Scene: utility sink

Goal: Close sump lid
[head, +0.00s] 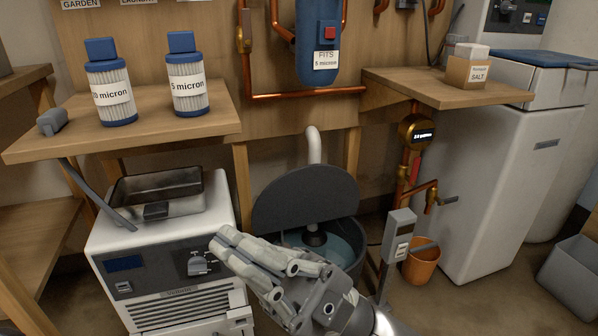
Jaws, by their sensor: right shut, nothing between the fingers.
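The sump lid (305,197) is a dark grey disc. It stands raised and steeply tilted at the back of the sump, in front of a white pipe. The sump (352,262) is a dark round basin in the floor area, open at the top, with bluish water and a dark fitting inside. My right gripper (222,242) is shut and empty. It reaches in from the bottom, in front of the sump and left of its opening, with fingertips by the white appliance's front. It hides the sump's near left rim. My left gripper is out of view.
A white appliance (160,255) with a tray (155,190) on top stands close left of the sump. A grey box (398,235) on a post, an orange bucket (421,262) and copper piping (428,195) stand close on the right. A wooden shelf (185,128) holds two filters.

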